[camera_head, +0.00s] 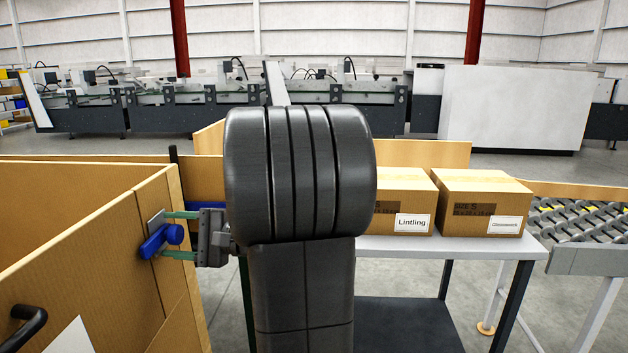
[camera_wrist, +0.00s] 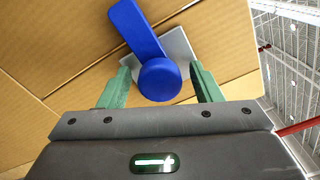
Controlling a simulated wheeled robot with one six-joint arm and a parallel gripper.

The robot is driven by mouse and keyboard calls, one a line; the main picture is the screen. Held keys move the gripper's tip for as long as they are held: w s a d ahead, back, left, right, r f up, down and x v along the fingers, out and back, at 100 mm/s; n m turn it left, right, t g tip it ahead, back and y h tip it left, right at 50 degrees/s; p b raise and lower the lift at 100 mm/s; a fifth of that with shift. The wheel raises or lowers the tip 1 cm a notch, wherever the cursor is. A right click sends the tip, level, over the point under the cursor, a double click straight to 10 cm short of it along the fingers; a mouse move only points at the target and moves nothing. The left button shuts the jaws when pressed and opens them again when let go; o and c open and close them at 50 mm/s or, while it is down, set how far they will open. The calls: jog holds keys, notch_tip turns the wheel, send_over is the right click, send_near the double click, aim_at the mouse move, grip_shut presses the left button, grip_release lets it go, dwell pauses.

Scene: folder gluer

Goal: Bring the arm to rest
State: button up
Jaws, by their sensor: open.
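My gripper (camera_head: 170,234) is at the left of my arm in the head view, against the side of a large cardboard-coloured container (camera_head: 90,250). Its two green fingers are open, one on each side of a blue latch handle (camera_head: 163,239) with a round knob, mounted on a grey plate. In the wrist view the knob (camera_wrist: 159,80) lies between the spread fingers (camera_wrist: 160,70), with a visible gap on each side. The handle's blue lever points up and left there. My dark arm fills the middle of the head view and hides what is behind it.
Two labelled cartons, one marked Lintling (camera_head: 402,205) and another (camera_head: 480,203), stand on a grey table (camera_head: 450,248) at the right. A roller conveyor (camera_head: 585,228) is beyond it. A black handle (camera_head: 22,327) juts at lower left. Long machines (camera_head: 190,112) line the back.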

jog(key=shift+r+m+p, duration=0.2)
jog(key=shift+m+p, duration=1.8)
jog(key=shift+p, duration=1)
jog(key=shift+f+m+p, duration=0.15)
jog(key=shift+m+p, duration=0.65)
jog(key=shift+p, duration=0.3)
jog(key=shift+f, duration=0.1)
